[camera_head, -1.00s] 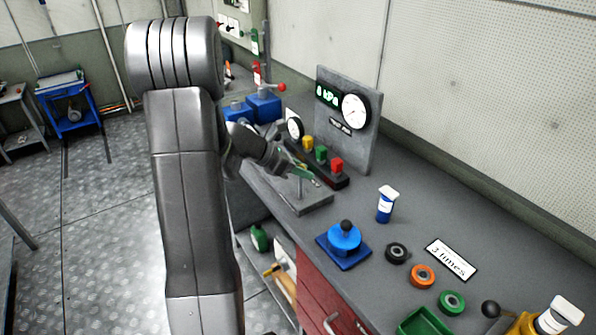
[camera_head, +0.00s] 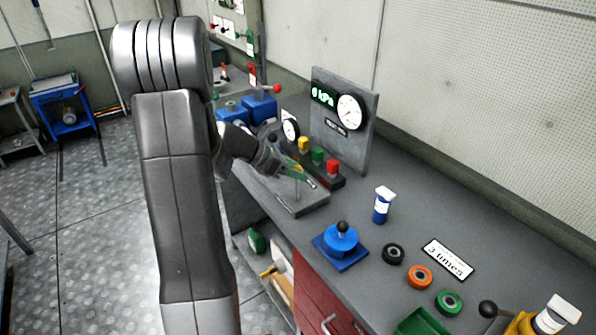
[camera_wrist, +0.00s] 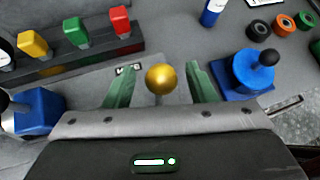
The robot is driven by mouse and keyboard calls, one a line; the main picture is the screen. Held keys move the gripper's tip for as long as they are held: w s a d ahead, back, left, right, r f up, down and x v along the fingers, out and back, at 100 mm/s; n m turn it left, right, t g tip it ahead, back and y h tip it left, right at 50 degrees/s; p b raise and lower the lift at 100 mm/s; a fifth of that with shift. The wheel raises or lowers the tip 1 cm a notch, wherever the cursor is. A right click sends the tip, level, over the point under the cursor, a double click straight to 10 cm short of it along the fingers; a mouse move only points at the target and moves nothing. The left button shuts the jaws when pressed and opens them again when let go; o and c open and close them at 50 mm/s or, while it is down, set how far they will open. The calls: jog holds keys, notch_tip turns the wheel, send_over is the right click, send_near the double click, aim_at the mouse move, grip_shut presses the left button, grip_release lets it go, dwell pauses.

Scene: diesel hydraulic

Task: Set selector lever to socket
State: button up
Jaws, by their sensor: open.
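A lever with a gold ball knob (camera_wrist: 161,79) stands on a grey base plate. I take it to be the selector lever. My gripper (camera_wrist: 160,84) has two green fingers, which stand open on either side of the knob, with a gap on each side. In the head view my gripper (camera_head: 297,172) is low over the grey base plate (camera_head: 302,207), and the knob is hard to make out there. A small label (camera_wrist: 128,69) on the plate is partly hidden by the left finger. I cannot make out which part is the socket.
A block with yellow, green and red switches (camera_head: 318,160) lies behind the plate, below a gauge panel (camera_head: 342,120). A blue knobbed device (camera_head: 341,241) stands at the right, near a blue-and-white bottle (camera_head: 382,206) and several rings. The grey bench top between them is clear.

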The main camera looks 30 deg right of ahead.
jog(key=b+v, duration=0.1)
jog(key=v, duration=1.1)
jog(key=shift+a, duration=0.3)
jog(key=p+x, duration=0.1)
jog(key=x, duration=1.3)
jog(key=shift+r, duration=0.15)
jog(key=shift+a+r, duration=0.1)
